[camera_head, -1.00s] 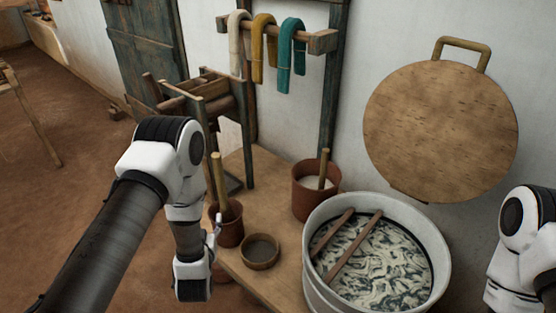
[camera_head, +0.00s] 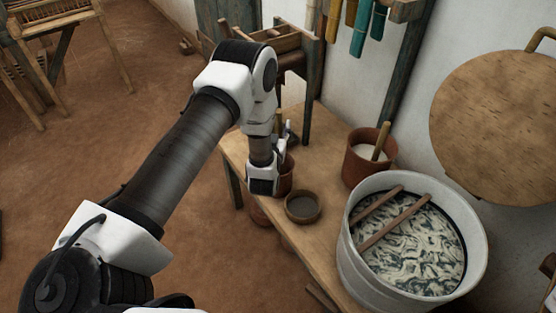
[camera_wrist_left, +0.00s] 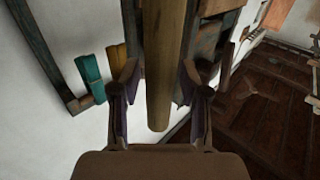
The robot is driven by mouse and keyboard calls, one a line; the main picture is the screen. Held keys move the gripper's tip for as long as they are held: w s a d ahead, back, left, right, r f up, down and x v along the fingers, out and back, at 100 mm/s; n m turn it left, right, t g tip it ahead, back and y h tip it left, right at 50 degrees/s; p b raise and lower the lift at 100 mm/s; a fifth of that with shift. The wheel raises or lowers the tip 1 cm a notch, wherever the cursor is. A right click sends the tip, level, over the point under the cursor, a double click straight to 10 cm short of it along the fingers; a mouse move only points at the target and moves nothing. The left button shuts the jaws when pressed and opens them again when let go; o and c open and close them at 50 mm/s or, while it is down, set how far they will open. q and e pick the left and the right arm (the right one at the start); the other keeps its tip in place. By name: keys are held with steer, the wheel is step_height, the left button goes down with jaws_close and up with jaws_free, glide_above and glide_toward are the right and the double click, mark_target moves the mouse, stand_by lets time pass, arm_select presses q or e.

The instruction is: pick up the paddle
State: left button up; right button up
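The paddle appears to be the wooden stick standing in a brown pot (camera_head: 286,178) on the low table; its handle (camera_head: 278,121) shows just past my left arm. In the left wrist view the handle (camera_wrist_left: 165,55) runs down between my two fingers, and its rounded end points towards my palm. My left gripper (camera_wrist_left: 161,85) has a finger on each side of the handle; it looks open, with a narrow gap at least on the left. In the head view my left wrist hides most of the gripper and part of the pot. My right gripper is out of view.
A small bowl (camera_head: 302,207) sits beside the pot. A second pot (camera_head: 368,158) with a stick and a large metal tub (camera_head: 358,255) with two wooden sticks across it stand to the right.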

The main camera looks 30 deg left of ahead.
arm_select(q)
jaws_close()
steer(key=shift+r, duration=0.15)
